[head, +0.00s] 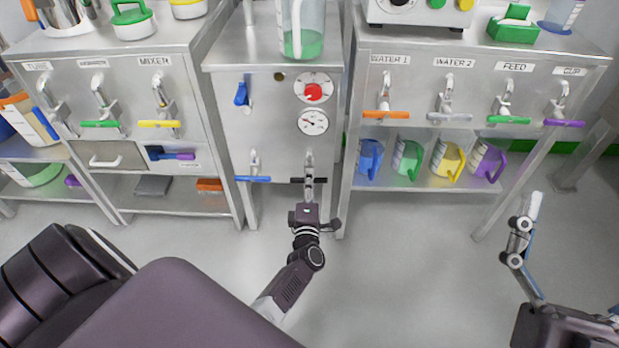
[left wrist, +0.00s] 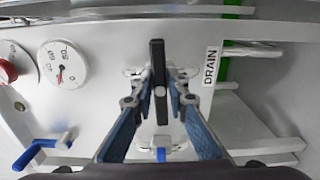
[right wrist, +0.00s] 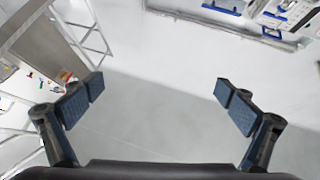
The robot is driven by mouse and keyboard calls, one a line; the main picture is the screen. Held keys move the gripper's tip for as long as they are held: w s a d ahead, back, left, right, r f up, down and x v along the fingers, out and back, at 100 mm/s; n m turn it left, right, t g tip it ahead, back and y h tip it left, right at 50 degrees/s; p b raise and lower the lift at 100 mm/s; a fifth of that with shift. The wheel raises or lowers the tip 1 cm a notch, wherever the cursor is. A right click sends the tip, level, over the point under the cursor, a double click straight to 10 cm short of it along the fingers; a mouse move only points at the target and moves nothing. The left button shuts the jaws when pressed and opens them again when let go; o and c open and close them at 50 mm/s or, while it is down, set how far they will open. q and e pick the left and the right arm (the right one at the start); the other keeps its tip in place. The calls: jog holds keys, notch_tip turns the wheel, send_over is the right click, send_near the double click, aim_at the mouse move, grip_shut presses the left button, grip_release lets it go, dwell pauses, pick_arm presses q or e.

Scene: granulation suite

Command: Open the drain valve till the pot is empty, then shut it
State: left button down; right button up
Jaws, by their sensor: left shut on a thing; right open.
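The drain valve's black handle (head: 296,180) lies level across the front of the middle cabinet, low on its right side. The left wrist view shows the same black bar (left wrist: 158,62) beside a DRAIN label (left wrist: 211,66). My left gripper (head: 309,190) is at this handle, its two fingers (left wrist: 160,98) closed in around it from both sides. A clear vessel (head: 302,40) with green liquid in its lower part stands on the cabinet top; I cannot tell whether it is the pot. My right gripper (right wrist: 158,95) is open and empty, away over the floor at right.
A blue valve handle (head: 252,179) sits left of the drain, with a blue lever (head: 241,94) above it. A red knob (head: 313,92) and a dial gauge (head: 313,122) are above the drain. Valve cabinets flank both sides; coloured jugs (head: 408,160) stand on the right shelf. The floor in front is clear.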

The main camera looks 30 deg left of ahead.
pick_arm(q)
jog(key=shift+m, duration=0.4)
pick_arm(e)
jog(key=shift+w+f+g, duration=0.4)
jog(key=shift+w+f, duration=0.1)
jog(key=shift+f, duration=0.1)
pick_arm(q)
jog(key=c, duration=1.9)
grip_release()
jog(key=v, duration=0.7)
jog(key=shift+s, duration=0.3)
jog(key=shift+d, duration=0.15)
